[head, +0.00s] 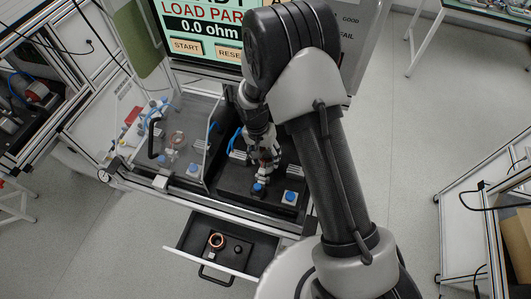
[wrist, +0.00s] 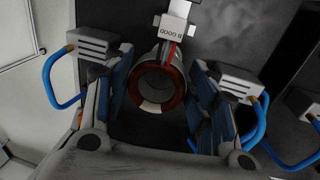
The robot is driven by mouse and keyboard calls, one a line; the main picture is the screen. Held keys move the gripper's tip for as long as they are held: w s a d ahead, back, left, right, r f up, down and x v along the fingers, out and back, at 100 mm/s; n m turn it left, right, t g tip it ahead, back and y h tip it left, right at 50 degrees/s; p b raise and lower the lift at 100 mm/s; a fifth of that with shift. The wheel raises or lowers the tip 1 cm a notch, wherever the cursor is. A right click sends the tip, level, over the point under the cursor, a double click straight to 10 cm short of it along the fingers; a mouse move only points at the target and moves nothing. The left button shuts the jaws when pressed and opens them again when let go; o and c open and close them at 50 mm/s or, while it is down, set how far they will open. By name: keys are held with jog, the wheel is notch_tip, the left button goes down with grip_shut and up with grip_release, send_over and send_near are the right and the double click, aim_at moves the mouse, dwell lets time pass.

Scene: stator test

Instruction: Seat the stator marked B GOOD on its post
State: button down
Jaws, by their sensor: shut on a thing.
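In the wrist view a stator (wrist: 176,98), a dark ring with a copper-coloured winding and a pale patch on its near rim, is between the two blue-padded fingers of my gripper (wrist: 160,72). My gripper is shut on it. A white tag reading B GOOD (wrist: 172,28) shows just beyond the ring, with red wire beside it. In the head view my gripper (head: 264,153) is low over the dark right-hand test bed (head: 235,185). The stator is mostly hidden there by the gripper. I cannot make out the post or whether the stator touches it.
A clear cover (head: 200,135) encloses the left station. An open drawer (head: 200,256) below holds another copper ring (head: 216,240). Blue buttons (head: 290,197) stand at the bed's front. The screen (head: 205,25) reads 0.0 ohm. Grey blocks with blue hoses (wrist: 235,82) flank the fingers.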

jog(key=shift+f, duration=0.6)
jog(key=shift+f+b, duration=0.1)
jog(key=shift+b, duration=0.45)
jog(key=shift+f+b, duration=1)
jog(key=shift+f, duration=0.15)
jog(key=shift+f, duration=0.2)
jog(key=shift+f+b, duration=0.3)
jog(key=shift+b, duration=0.25)
jog(key=c, duration=0.6)
grip_release()
